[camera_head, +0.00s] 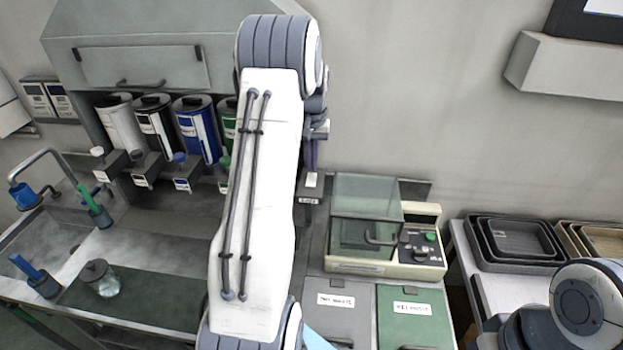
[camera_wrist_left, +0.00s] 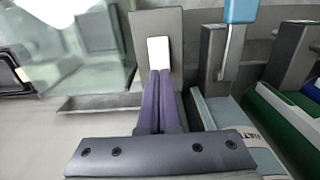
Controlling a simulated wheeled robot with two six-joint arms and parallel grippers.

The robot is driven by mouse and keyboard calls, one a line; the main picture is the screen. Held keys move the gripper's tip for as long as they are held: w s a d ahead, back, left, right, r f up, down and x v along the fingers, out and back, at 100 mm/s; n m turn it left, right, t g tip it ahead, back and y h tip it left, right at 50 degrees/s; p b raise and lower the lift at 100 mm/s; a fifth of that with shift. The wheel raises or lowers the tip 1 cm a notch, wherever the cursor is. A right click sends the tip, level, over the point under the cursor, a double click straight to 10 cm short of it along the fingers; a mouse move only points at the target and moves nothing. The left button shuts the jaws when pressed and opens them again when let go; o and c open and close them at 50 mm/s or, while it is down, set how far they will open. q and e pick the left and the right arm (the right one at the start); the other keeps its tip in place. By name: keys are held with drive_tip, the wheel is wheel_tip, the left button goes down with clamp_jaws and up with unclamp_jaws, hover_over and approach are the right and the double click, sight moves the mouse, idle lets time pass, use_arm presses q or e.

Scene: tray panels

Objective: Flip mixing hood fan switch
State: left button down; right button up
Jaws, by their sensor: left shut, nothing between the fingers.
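A white switch (camera_wrist_left: 158,52) sits on a grey plate (camera_wrist_left: 142,24) in the left wrist view. In the head view it shows as a small white piece (camera_head: 311,180) on a dark box just right of my left arm. My left gripper (camera_wrist_left: 156,74) is shut and empty, its two purple fingers together. Its fingertips are right at the lower end of the switch; I cannot tell whether they touch it. In the head view the gripper (camera_head: 313,166) is partly behind my arm. The grey hood (camera_head: 65,45) is at upper left. My right gripper is out of view.
Several canisters with dispensers (camera_head: 190,120) stand under the hood, left of my left arm. A glass-lidded machine (camera_head: 345,262) stands close on the right. Dark trays (camera_head: 515,240) lie on a side table. A jar (camera_head: 100,280) stands at lower left.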

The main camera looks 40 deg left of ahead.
sight(313, 175)
use_arm(q)
drive_tip(key=shift+f+b, duration=0.55)
drive_tip(key=shift+f, duration=0.45)
idle(0.7)
drive_tip(key=shift+r, duration=0.1)
wheel_tip(313, 175, up, 7)
drive_tip(key=p, duration=0.6)
idle(0.5)
